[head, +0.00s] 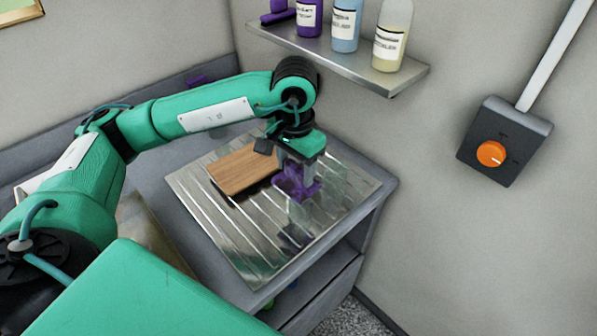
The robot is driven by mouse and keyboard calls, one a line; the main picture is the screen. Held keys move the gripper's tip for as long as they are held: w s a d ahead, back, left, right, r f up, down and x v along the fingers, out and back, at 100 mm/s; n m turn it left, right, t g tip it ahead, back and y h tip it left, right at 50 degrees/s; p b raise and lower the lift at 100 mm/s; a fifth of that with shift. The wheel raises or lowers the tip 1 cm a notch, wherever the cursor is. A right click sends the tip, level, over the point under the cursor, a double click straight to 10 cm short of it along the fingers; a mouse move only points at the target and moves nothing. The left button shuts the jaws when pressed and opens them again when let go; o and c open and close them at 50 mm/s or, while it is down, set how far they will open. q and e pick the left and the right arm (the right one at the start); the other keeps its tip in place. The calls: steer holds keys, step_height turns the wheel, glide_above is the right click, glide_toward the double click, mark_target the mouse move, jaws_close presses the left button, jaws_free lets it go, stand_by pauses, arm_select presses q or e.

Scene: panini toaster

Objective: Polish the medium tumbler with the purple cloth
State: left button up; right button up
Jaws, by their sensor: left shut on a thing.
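My left gripper (297,172) points down over the ribbed metal drainboard and is shut on the purple cloth (296,186). The cloth hangs bunched around the fingertips. Faint clear glass shapes, seemingly tumblers, stand right beside and below the cloth: one to its right (331,172) and one just in front of it (303,213). They are see-through and partly overlapped by the cloth, so I cannot tell which is the medium one or whether the cloth touches it. My right gripper is not in view.
A wooden board (243,170) lies on the drainboard (250,262), left of the gripper. A wall shelf (345,62) with several bottles hangs behind. A grey box with an orange knob (491,154) is on the right wall. The drainboard's front left part is clear.

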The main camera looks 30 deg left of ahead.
arm_select(q)
steer(key=shift+s+a+r+p, duration=0.1)
steer(key=shift+s+r+p, duration=0.15)
steer(key=shift+s+p, duration=0.1)
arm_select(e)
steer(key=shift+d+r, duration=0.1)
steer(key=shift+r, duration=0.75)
arm_select(q)
steer(key=shift+r+p, duration=0.3)
steer(key=shift+r, duration=1.7)
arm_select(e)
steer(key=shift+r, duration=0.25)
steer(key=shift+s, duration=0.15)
